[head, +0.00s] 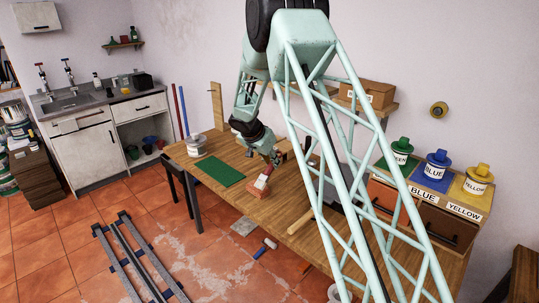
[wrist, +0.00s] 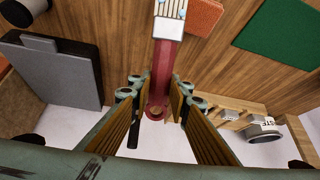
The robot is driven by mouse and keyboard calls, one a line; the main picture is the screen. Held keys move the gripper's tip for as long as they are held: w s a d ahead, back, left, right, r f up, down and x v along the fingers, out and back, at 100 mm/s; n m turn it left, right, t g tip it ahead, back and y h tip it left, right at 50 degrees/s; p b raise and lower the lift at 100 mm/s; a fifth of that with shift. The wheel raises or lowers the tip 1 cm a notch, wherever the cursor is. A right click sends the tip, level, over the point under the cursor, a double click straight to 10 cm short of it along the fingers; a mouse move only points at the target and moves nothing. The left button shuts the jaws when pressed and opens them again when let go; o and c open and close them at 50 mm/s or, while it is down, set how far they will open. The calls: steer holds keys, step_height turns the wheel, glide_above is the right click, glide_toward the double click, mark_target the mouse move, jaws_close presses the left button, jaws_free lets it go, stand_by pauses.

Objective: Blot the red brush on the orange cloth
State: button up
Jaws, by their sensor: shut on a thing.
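The red brush (wrist: 161,70) is held between the fingers of my gripper (wrist: 158,98) in the wrist view. Its pale bristle end points to the top edge of that view, away from my gripper. In the head view my gripper (head: 275,158) is low over the table, and the red brush (head: 265,176) reaches down over the orange cloth (head: 256,192). I cannot tell whether the bristles touch the cloth.
A green cloth (head: 219,172) lies left of the orange one on the wooden table. A white tin (head: 196,146) stands at the table's left end. Blue (head: 437,163), yellow and green tins stand at the right. A grey slab (wrist: 60,72) shows at left in the wrist view.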

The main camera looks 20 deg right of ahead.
steer(key=shift+m+h, duration=0.7)
steer(key=shift+h, duration=0.1)
steer(key=shift+w+r, duration=0.25)
steer(key=shift+w, duration=0.5)
steer(key=shift+w+r, duration=0.3)
steer(key=shift+w, duration=0.45)
steer(key=shift+w+r, duration=0.25)
steer(key=shift+w, duration=0.5)
steer(key=shift+f, duration=0.15)
steer(key=shift+f+p, duration=1.05)
steer(key=shift+f, duration=0.25)
steer(key=shift+f+b, duration=0.6)
steer(key=shift+b, duration=0.25)
steer(key=shift+r, duration=0.2)
step_height(320, 180, up, 7)
steer(key=b, duration=0.1)
steer(key=shift+f, duration=0.15)
stand_by(0.8)
